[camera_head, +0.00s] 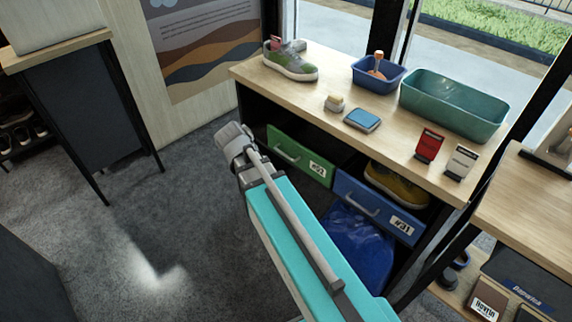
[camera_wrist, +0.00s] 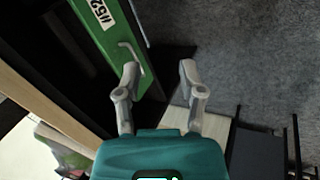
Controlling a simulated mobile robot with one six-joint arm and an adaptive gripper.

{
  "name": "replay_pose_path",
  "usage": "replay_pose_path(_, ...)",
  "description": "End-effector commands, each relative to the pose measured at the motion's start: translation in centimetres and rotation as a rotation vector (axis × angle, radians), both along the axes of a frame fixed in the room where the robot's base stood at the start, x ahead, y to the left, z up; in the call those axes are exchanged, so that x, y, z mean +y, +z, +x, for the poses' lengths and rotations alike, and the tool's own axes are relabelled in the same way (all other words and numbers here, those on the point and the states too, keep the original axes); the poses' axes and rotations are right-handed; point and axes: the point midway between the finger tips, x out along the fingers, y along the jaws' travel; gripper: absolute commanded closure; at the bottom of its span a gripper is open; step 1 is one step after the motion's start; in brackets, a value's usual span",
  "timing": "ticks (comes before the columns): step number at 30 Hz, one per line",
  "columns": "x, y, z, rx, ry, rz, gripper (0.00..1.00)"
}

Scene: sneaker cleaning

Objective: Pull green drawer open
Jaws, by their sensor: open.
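The green drawer (camera_head: 314,166) with a white number label sits under the wooden bench top, left of a blue drawer. Its light bar handle (camera_head: 287,155) is on the left part of its front. In the wrist view the green drawer front (camera_wrist: 112,42) runs along the upper left, with the handle (camera_wrist: 132,56) at its lower end. My gripper (camera_wrist: 159,72) is open, with nothing between its fingers. Its left finger is close to the handle in the picture; I cannot tell whether they touch. In the head view my gripper (camera_head: 228,145) is left of the drawer.
The blue drawer (camera_head: 372,207) has a yellow shoe (camera_head: 396,184) above it and a blue bag (camera_head: 352,246) below. The bench top (camera_head: 315,92) holds a sneaker (camera_head: 291,62), a blue bin (camera_head: 378,76) and a teal tub (camera_head: 453,103). Carpet (camera_head: 150,220) is clear at left.

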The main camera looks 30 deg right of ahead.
Motion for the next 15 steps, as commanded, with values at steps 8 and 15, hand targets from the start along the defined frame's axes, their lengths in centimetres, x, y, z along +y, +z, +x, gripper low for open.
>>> replay_pose_path(8, -1.9, -4.9, 2.9, -0.031, 0.034, -0.174, 0.49)
replay_pose_path(15, -3.1, -7.8, 5.3, -0.057, 0.067, -0.322, 0.49)
